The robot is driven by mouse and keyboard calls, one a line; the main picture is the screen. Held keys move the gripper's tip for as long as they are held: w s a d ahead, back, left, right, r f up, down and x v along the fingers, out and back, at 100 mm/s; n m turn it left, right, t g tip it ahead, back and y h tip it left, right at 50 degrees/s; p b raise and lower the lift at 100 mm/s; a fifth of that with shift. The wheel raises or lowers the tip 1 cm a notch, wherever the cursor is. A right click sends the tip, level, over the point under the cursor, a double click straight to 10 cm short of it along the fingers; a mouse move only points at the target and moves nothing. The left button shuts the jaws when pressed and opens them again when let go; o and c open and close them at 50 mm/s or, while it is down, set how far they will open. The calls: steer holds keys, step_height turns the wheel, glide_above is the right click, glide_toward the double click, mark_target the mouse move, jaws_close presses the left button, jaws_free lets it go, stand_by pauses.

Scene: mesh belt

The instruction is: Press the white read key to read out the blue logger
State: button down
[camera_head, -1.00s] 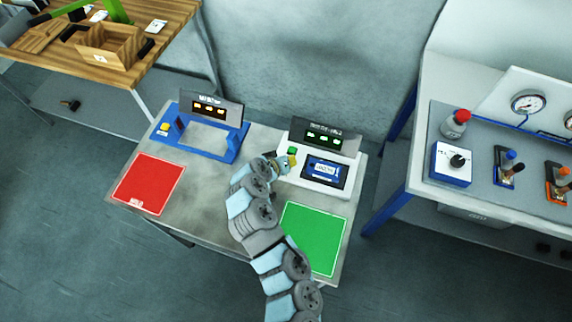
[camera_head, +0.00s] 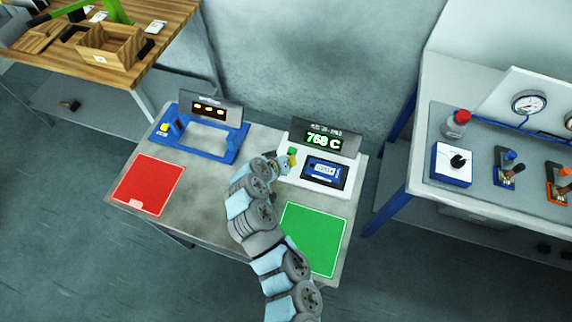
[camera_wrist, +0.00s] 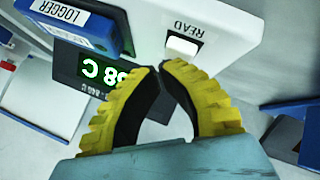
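The blue logger (camera_head: 325,170) with a white label lies in the dark recess of the white reader station (camera_head: 318,186). In the wrist view the logger (camera_wrist: 112,38) is at the upper left, labelled LOGGER. The white read key (camera_wrist: 182,46) sits beside the word READ on the white housing; in the head view my gripper hides it. My gripper (camera_wrist: 160,68) has its yellow-ridged fingertips together, empty, just short of the key in the picture; a gap shows. In the head view my gripper (camera_head: 287,163) is at the station's left side. The station's display (camera_head: 323,140) reads 768 C in green.
A blue station (camera_head: 208,140) with an amber display stands to the left on the same table. A red pad (camera_head: 149,184) and a green pad (camera_head: 313,238) lie in front. A wooden bench stands at left, a gauge panel bench at right.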

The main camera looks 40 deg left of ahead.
steer(key=shift+r, duration=0.55)
steer(key=shift+r+p, duration=0.95)
steer(key=shift+r, duration=1.55)
